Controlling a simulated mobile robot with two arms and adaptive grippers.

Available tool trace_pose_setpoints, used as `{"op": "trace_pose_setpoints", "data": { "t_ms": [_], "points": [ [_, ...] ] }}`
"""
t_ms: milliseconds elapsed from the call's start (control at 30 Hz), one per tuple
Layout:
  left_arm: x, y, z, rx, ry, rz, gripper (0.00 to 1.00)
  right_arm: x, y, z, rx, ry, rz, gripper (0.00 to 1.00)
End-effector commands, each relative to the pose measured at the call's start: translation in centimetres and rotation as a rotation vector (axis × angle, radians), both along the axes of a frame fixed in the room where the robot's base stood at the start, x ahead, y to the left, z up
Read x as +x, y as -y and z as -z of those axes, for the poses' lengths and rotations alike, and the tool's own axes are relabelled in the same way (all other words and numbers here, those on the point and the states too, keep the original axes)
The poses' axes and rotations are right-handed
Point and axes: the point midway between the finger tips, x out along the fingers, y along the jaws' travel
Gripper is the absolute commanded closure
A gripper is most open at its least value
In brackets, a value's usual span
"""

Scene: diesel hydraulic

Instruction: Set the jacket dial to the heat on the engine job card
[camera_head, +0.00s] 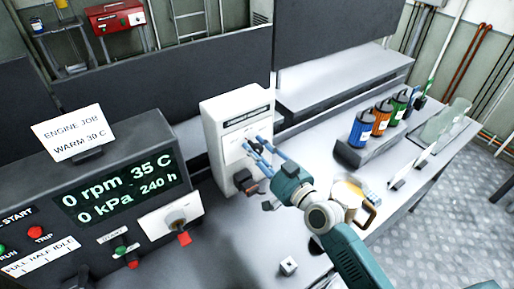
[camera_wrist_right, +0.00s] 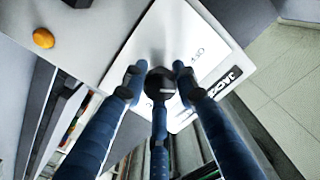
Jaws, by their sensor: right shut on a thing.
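The engine job card (camera_head: 72,133) stands on the dark console at left. It reads "WARM" and a temperature that looks like 39 C, though the last digit is not sharp. The white jacket box (camera_head: 215,112) stands right of the console. My right gripper (camera_head: 257,150) reaches its front face, and its fingers hide the dial there. In the right wrist view, my right gripper (camera_wrist_right: 159,90) has its fingers closed around the dark jacket dial (camera_wrist_right: 160,78), beside "OFF" and part of a "JACKET" label. The dial's setting cannot be read. My left gripper is not in view.
The console display (camera_head: 120,188) reads 0 rpm, 35 C, 0 kPa, 240 h. A white panel with a red-tipped lever (camera_head: 183,237) is beside it. A mug (camera_head: 347,197) is near my right arm. Blue (camera_head: 362,130), orange and green bottles stand behind on the bench.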

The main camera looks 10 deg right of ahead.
Motion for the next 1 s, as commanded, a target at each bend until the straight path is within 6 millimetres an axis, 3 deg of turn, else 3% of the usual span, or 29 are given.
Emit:
{"op": "trace_pose_setpoints", "data": {
  "t_ms": [33,500,1000],
  "points": [
    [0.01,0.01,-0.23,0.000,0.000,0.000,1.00,0.23,0.23,-1.04,0.044,0.003,0.006,0.98],
    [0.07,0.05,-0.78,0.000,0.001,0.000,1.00,0.36,0.47,-1.06,0.404,-0.142,0.008,0.98],
    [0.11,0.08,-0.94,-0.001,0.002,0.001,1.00,0.40,0.59,-1.02,0.551,-0.201,0.007,0.98]
  ]
}}
